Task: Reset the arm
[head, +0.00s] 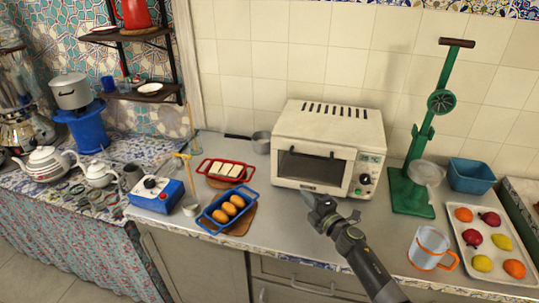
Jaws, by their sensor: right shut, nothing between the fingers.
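My right gripper (318,208) is at the end of my right arm, which comes in from the bottom right. It is in front of the white toaster oven (337,125), near the lower part of its door. The gripper is shut and empty. Whether it touches the oven cannot be told. The oven door is closed. My left gripper is not in view.
Left of the oven are a blue dish (206,222) of brown rolls, a red dish (205,163) and a blue burner box (153,205). Right are a green juicer press (411,190), a clear pitcher (432,243) and a fruit tray (519,247). The counter's front middle is fairly clear.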

